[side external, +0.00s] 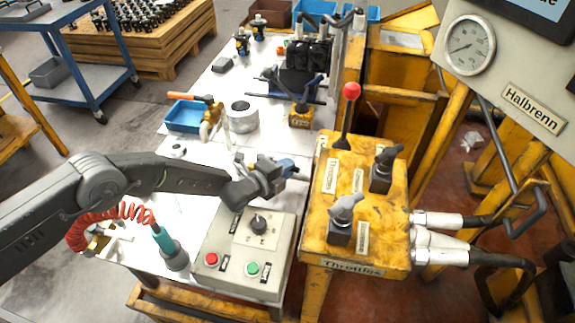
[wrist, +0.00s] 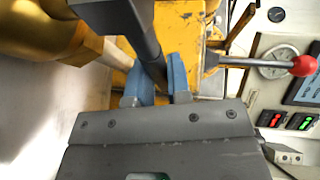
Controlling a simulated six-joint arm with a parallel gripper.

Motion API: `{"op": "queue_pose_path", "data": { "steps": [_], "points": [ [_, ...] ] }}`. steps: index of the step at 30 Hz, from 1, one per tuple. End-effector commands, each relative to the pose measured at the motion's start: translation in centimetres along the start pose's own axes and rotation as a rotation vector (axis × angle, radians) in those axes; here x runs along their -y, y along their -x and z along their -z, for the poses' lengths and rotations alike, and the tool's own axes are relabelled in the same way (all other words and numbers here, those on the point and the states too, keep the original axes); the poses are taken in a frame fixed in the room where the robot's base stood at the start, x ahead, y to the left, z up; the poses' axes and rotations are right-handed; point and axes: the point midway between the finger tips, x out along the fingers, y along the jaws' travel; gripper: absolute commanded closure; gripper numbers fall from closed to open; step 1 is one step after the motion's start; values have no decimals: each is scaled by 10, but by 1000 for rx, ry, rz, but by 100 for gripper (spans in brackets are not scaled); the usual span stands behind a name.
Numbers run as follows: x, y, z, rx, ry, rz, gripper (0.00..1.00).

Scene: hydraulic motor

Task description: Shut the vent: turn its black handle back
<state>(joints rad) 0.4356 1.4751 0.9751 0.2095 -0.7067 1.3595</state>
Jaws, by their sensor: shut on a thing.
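My gripper (side external: 288,167) reaches in from the left, just left of the yellow throttle block (side external: 318,222). In the wrist view, the two blue fingertips of my gripper (wrist: 164,82) stand on either side of a black handle (wrist: 143,40) and are shut on it. The handle runs up and left from the fingers and is thicker at the top edge. Its far end leaves the picture. In the side view the held handle is hidden by my gripper, so the body of the vent cannot be told clearly.
A control box (side external: 222,255) lies below my gripper. A brass part (side external: 210,130) and grey ring (side external: 243,117) stand behind.

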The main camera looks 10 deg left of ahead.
Motion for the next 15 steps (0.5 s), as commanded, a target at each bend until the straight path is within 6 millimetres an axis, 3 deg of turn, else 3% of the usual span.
{"op": "queue_pose_path", "data": {
  "steps": [15],
  "points": [
    [-6, 35, 1, -446, -82, -32, 100]
  ]
}}
